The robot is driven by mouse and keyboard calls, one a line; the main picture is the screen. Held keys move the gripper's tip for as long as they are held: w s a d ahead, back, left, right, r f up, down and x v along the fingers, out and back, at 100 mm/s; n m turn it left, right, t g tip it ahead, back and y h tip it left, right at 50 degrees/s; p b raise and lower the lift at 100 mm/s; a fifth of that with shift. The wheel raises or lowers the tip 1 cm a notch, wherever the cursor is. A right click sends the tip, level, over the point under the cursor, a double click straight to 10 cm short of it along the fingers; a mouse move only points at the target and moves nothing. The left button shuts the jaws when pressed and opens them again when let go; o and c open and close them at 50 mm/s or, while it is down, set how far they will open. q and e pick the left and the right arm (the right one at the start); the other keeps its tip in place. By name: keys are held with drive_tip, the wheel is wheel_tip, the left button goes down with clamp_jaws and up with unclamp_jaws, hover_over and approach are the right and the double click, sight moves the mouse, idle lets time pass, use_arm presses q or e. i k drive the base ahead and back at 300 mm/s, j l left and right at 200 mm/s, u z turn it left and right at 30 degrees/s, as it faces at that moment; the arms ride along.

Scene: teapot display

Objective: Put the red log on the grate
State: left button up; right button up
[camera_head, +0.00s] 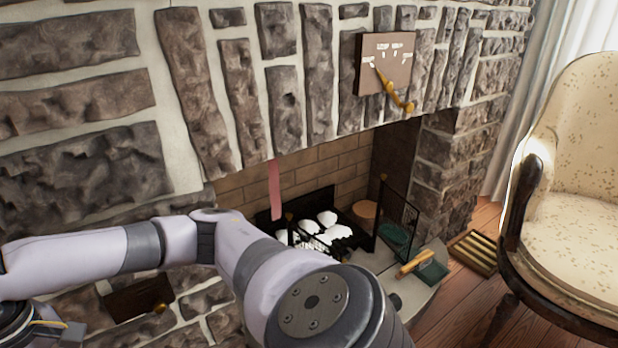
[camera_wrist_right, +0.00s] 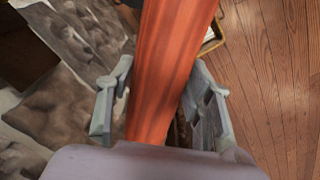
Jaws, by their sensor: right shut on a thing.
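The red log (camera_wrist_right: 172,60) is a long orange-red piece in the right wrist view, running from the top edge down between my fingers. My right gripper (camera_wrist_right: 158,78) is shut on it, with one grey finger on each side. The log's far end is cut off by the picture's edge. In the head view, the dark grate (camera_head: 345,243) sits inside the fireplace with several white lumps on it. My arm hides its near left part. Neither gripper's fingers show in the head view.
A black mesh screen (camera_head: 396,218) stands at the fireplace's right side. A green tray (camera_head: 433,271) with a yellowish piece lies on the hearth. A slatted wooden crate (camera_head: 473,252) and a cream chair (camera_head: 572,195) are to the right. A pinkish-red strip (camera_head: 274,189) hangs in the opening.

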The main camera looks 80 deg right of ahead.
sight(322, 238)
drive_tip(key=k+l+z, duration=0.3)
drive_tip(key=k+l, duration=0.15)
drive_tip(key=k+l+z, duration=0.3)
drive_tip(key=k+l, duration=0.2)
drive_tip(key=l+z, duration=0.1)
drive_tip(key=l, duration=0.2)
drive_tip(key=i+l+z, duration=0.15)
drive_tip(key=l, duration=0.15)
drive_tip(key=i+l+z, duration=0.1)
drive_tip(key=l, duration=0.15)
drive_tip(key=i, duration=0.5)
